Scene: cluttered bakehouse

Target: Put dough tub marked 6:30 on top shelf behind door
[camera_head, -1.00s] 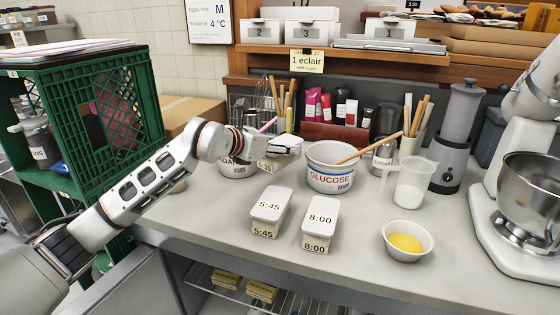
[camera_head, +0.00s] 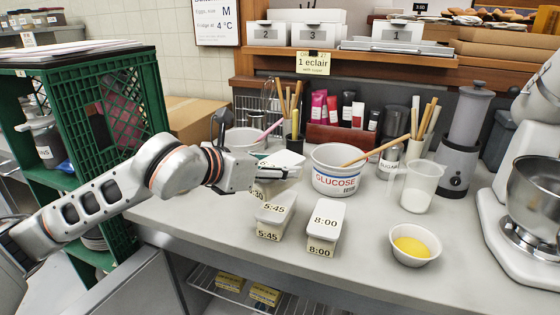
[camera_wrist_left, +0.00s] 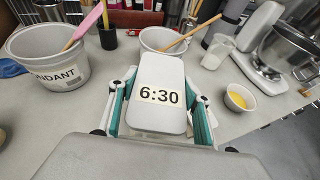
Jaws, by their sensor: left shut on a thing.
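The dough tub marked 6:30 (camera_wrist_left: 160,75) fills the middle of the left wrist view, white lid up, between the gripper's teal-sided fingers. In the head view its pale lid (camera_head: 284,159) shows behind my left gripper (camera_head: 277,173), which hides much of it. My left gripper is shut on this tub, just behind the 5:45 tub (camera_head: 275,210); I cannot tell how far it is off the counter. The 8:00 tub (camera_head: 325,226) stands to the right. Below the counter, a wire shelf (camera_head: 205,283) shows in an open compartment, with a grey panel, apparently its open door (camera_head: 135,288), at left.
Yellow packs (camera_head: 264,294) lie on the wire shelf. The glucose tub (camera_head: 335,180), a measuring jug (camera_head: 420,187), a yellow-filled bowl (camera_head: 411,244) and a mixer (camera_head: 530,200) stand on the counter. A green crate (camera_head: 160,115) stands left, close to my arm. The counter's front centre is clear.

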